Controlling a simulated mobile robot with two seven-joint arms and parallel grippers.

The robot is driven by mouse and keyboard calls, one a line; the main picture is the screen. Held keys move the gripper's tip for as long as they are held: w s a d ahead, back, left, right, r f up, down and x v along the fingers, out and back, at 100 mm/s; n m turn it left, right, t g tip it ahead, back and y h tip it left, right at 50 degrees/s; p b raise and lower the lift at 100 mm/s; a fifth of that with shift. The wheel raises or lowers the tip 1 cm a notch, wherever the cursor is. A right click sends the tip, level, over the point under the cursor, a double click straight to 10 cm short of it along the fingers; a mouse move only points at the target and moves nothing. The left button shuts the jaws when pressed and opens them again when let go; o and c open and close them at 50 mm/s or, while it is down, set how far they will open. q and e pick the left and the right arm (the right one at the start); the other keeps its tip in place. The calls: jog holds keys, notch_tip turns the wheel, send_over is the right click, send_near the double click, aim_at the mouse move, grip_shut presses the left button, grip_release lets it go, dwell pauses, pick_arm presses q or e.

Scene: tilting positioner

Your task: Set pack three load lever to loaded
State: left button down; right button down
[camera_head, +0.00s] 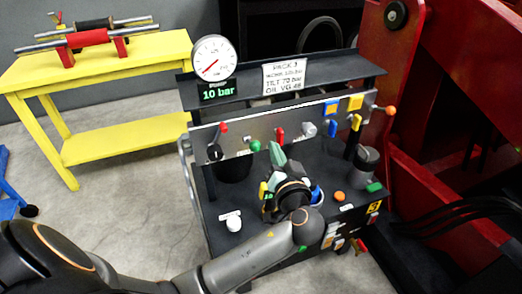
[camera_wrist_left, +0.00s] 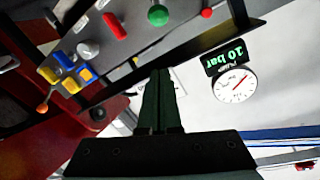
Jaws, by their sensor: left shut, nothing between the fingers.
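The pack three unit stands in the middle of the head view, with a silver control panel (camera_head: 238,138). The panel carries a red-tipped lever (camera_head: 223,128) at left, a green knob (camera_head: 255,146), a red handle (camera_head: 280,135), a grey knob (camera_head: 308,129), blue and yellow handles (camera_head: 331,107), and an orange-tipped lever (camera_head: 390,110) at the right end. I cannot read which one is the load lever. My left gripper (camera_head: 277,156) is shut and empty, in front of the panel below the red handle. In the wrist view its fingers (camera_wrist_left: 158,80) are together, apart from the red handle (camera_wrist_left: 115,26).
A pressure gauge (camera_head: 213,58) above a "10 bar" display and a PACK 3 sign (camera_head: 284,76) stand on the upper shelf. Red machinery (camera_head: 430,185) bounds the right; a yellow table (camera_head: 120,140) is at left.

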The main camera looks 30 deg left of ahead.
aim_at(252, 143)
pick_arm(q)
jog(key=shift+r, duration=0.2)
jog(key=shift+a, duration=0.1)
jog(key=w+a+f, duration=0.4)
jog(key=a, duration=0.3)
jog(key=shift+w+b, duration=0.35)
pick_arm(e)
jog(key=shift+w+r+t, duration=0.15)
jog(key=shift+w+t, duration=0.15)
jog(key=shift+d, duration=0.15)
